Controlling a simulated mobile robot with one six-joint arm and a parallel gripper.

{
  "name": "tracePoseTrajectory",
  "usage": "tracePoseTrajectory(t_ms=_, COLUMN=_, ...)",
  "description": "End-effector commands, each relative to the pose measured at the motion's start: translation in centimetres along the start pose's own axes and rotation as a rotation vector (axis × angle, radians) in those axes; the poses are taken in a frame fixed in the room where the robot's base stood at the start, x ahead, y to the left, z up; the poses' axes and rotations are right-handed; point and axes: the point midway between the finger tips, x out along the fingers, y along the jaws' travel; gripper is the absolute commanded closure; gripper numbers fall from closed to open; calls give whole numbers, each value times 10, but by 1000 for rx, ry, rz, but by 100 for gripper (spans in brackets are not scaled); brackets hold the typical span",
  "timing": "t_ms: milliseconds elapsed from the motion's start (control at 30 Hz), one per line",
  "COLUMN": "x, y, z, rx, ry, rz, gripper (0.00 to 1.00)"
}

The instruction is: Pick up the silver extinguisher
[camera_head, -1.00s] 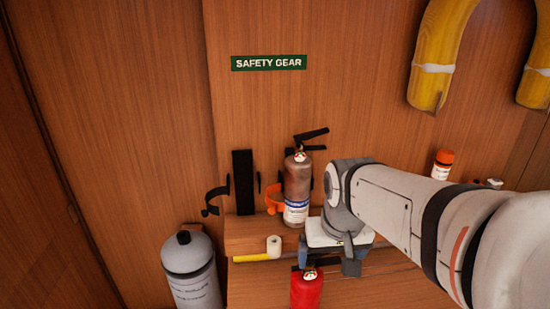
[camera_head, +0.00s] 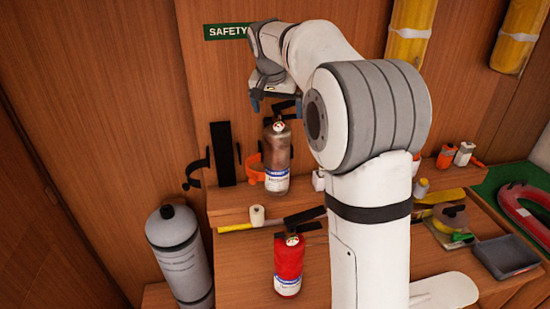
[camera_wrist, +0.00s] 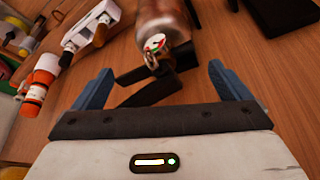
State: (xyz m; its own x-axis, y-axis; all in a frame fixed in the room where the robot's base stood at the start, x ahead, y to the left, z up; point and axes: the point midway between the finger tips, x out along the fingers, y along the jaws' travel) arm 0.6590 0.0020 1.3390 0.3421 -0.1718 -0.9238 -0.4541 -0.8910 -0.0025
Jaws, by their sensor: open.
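The silver extinguisher (camera_head: 277,155) stands upright on the wooden ledge against the wall, beside an orange clip. It has a black handle and a blue and white label. In the wrist view its metal body (camera_wrist: 160,12), gauge and black lever show beyond the fingers. I cannot tell whether a finger touches the handle.
A red extinguisher (camera_head: 288,265) stands in front on the lower surface. A grey cylinder (camera_head: 178,250) stands at left. A black bracket (camera_head: 222,155) is on the wall beside the silver extinguisher. An orange-capped bottle (camera_head: 445,157) stands at right.

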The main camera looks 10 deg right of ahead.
Motion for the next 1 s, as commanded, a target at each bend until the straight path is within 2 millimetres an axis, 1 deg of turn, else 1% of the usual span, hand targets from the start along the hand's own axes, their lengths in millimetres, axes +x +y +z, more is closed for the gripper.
tracePoseTrajectory(t_ms=167, x=18, y=-1, z=0, rx=-1, ry=-4, rz=2, gripper=4)
tracePoseTrajectory(t_ms=300, x=39, y=-5, z=0, rx=-1, ry=-5, rz=2, gripper=4)
tracePoseTrajectory(t_ms=400, x=54, y=-5, z=0, rx=0, ry=-3, rz=1, gripper=4)
tracePoseTrajectory(t_ms=533, x=61, y=-5, z=0, rx=0, ry=-1, rz=0, gripper=4)
tracePoseTrajectory(t_ms=700, x=62, y=-5, z=0, rx=0, ry=0, rz=0, gripper=4)
tracePoseTrajectory(t_ms=767, x=62, y=-5, z=0, rx=0, ry=0, rz=0, gripper=7)
tracePoseTrajectory(t_ms=1000, x=61, y=-4, z=0, rx=0, ry=0, rz=0, gripper=27)
